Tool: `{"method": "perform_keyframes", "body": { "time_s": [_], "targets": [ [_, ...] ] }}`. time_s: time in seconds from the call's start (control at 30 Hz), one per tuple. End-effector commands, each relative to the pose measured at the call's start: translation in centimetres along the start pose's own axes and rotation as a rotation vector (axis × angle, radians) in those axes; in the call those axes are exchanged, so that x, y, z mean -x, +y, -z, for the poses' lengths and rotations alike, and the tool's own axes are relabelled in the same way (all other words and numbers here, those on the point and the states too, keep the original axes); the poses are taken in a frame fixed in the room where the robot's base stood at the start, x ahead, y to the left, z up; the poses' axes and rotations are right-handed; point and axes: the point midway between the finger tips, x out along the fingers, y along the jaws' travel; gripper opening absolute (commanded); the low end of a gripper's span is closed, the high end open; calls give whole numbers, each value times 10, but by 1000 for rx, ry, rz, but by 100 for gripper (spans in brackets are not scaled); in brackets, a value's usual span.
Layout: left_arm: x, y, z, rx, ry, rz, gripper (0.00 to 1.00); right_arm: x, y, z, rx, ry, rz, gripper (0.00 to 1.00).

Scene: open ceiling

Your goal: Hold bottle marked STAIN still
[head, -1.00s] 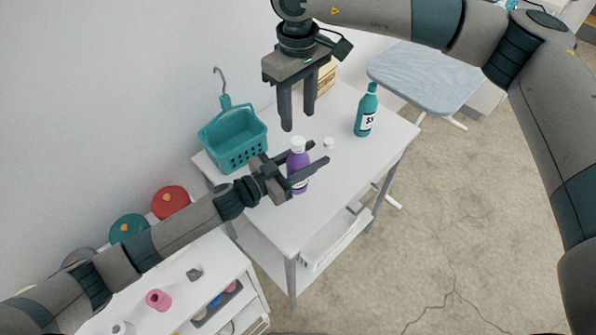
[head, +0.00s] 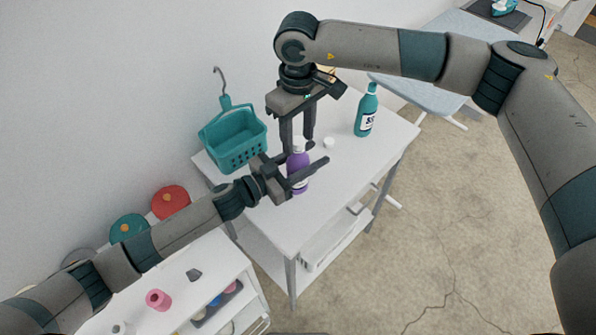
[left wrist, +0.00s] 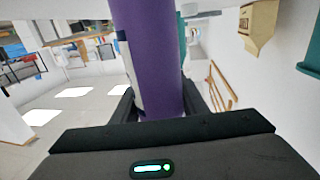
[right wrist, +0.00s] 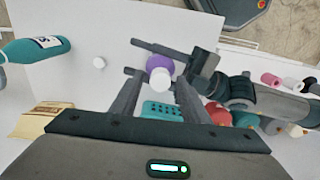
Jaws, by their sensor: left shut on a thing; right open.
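A purple bottle (head: 300,187) with a white cap stands upright near the middle of the white table (head: 340,195). Its label is not readable here. My left gripper (head: 298,172) is shut around its body; the purple body (left wrist: 152,60) fills the middle of the left wrist view between the fingers. My right gripper (head: 298,146) is open, pointing down just above the bottle's top. In the right wrist view the white cap (right wrist: 161,77) lies between the two fingertips. I cannot tell whether the fingers touch it.
A teal bottle (head: 366,112) with a white label stands at the table's far right. A small white cap (head: 329,142) lies on the table. A teal basket (head: 235,145) is at the back left and a tan box (right wrist: 42,119) at the back. The table's front is clear.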

Motion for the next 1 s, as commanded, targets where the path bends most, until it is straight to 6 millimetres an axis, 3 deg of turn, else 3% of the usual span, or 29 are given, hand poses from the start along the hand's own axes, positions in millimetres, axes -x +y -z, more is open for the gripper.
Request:
{"method": "perform_keyframes", "body": {
  "time_s": [0.07, 0.23, 0.27, 0.57, 1.0],
  "targets": [
    [0, 0, 0, 0, 0, 0, 0, 0, 0, 0, 0, 0, 0, 42],
    [0, 0, 0, 0, 0, 0, 0, 0, 0, 0, 0, 0, 0, 3],
    [0, 0, 0, 0, 0, 0, 0, 0, 0, 0, 0, 0, 0, 0],
    [0, 0, 0, -1, 0, 0, 0, 0, 0, 0, -52, 0, 0, 0],
    [0, 0, 0, 0, 0, 0, 0, 0, 0, 0, -664, 1, 1, 0]
  ]
}}
